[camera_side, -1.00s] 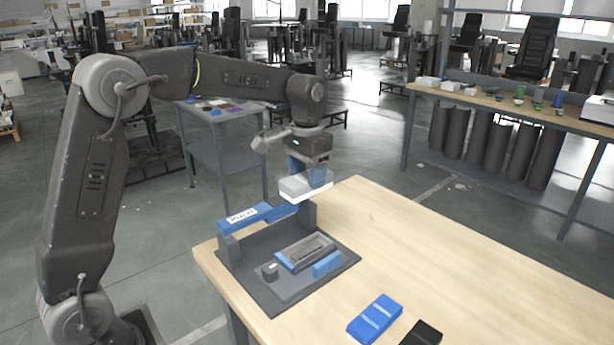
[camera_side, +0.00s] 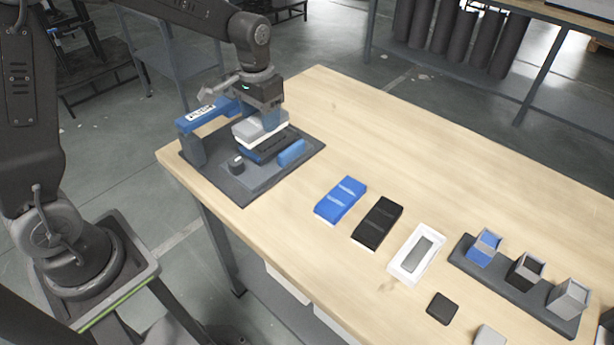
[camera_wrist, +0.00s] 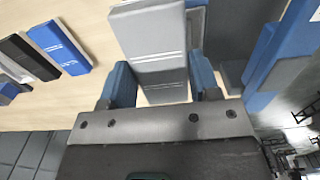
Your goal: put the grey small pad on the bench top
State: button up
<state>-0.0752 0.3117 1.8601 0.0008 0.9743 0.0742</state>
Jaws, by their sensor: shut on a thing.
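My gripper (camera_side: 267,115) is shut on a pale grey block (camera_side: 250,130) with a white underside. I hold it over the dark piece in the fixture (camera_side: 227,185); I cannot tell whether they touch. In the wrist view the grey block (camera_wrist: 150,45) lies between the blue fingers of my gripper (camera_wrist: 160,90). A small light grey pad (camera_side: 490,336) lies on the bench top (camera_side: 450,160), partly cut off by the bottom edge of the side view. My gripper is far from that pad.
A blue block (camera_side: 341,200), a black block (camera_side: 378,223) and a white tray (camera_side: 398,270) with a grey piece lie in a row. A small black pad (camera_side: 443,308) and a dark rack (camera_side: 470,262) holding three small boxes are at right. The bench's far side is clear.

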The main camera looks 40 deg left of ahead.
jog(key=w+d+f, duration=0.1)
jog(key=d+f, duration=0.1)
jog(key=d, duration=0.1)
jog(key=w+d+f, duration=0.1)
jog(key=d+f, duration=0.1)
jog(key=d, duration=0.2)
jog(key=d+f, duration=0.2)
jog(key=d, duration=0.1)
jog(key=shift+w+d+f, duration=0.25)
jog(key=shift+w+f, duration=0.05)
jog(key=shift+w, duration=0.1)
jog(key=shift+f, duration=1.95)
jog(key=shift+f, duration=0.1)
jog(key=o, duration=1.3)
